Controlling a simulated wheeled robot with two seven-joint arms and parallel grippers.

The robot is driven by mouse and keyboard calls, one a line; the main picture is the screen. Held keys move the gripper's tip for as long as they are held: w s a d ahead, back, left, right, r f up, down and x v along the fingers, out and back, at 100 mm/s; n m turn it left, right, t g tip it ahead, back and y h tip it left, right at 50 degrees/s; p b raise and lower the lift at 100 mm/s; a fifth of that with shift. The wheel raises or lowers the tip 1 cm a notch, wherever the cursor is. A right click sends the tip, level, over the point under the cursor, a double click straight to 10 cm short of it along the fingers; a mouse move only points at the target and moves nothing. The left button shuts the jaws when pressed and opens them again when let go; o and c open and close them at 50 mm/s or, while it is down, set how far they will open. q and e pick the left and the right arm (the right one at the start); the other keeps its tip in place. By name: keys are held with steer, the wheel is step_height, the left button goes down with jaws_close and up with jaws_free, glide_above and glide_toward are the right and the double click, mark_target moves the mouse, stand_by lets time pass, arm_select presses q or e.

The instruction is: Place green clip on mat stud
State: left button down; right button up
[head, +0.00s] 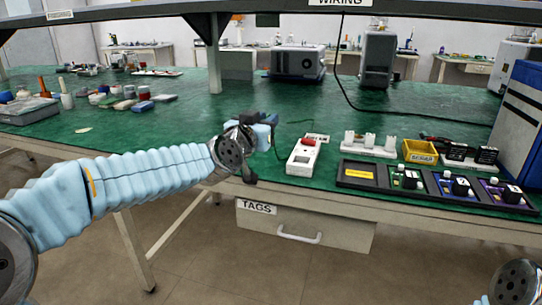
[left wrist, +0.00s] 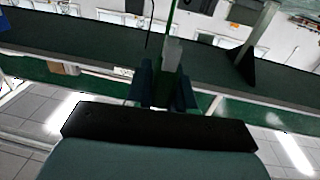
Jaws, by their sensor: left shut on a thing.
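My left gripper (head: 268,122) is at the front edge of the green bench top, left of a white tester. In the left wrist view its two dark blue fingers (left wrist: 163,88) are shut on a narrow thing, which I take to be the green clip (left wrist: 166,92). A grey block and a thin green strip show at and above the fingertips. In the head view the gripper hides the clip. A green lead (head: 279,146) runs from beside the gripper toward the white tester (head: 303,156) with its red top. I cannot make out the mat stud. My right gripper is out of view.
A black-rimmed tray (head: 358,174) with pump units stands at the front right. Behind it are a yellow bin (head: 420,152) and a white rack (head: 368,149). A shelf post (head: 214,65) rises behind the gripper. The bench middle (head: 180,125) is clear.

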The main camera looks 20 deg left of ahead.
arm_select(q)
steer(key=w+f, duration=0.4)
steer(key=w, duration=0.1)
steer(key=w+f+b, duration=0.1)
steer(key=w+f, duration=0.1)
steer(key=shift+w+a, duration=0.15)
steer(key=shift+a, duration=0.25)
steer(key=shift+w+f, duration=0.6)
steer(key=shift+f, duration=0.1)
steer(key=shift+w+a+f+b, duration=0.15)
steer(key=shift+f+b, duration=0.15)
steer(key=shift+f, duration=1.15)
steer(key=shift+f, duration=0.1)
steer(key=shift+f, duration=0.15)
steer(key=c, duration=1)
jaws_free()
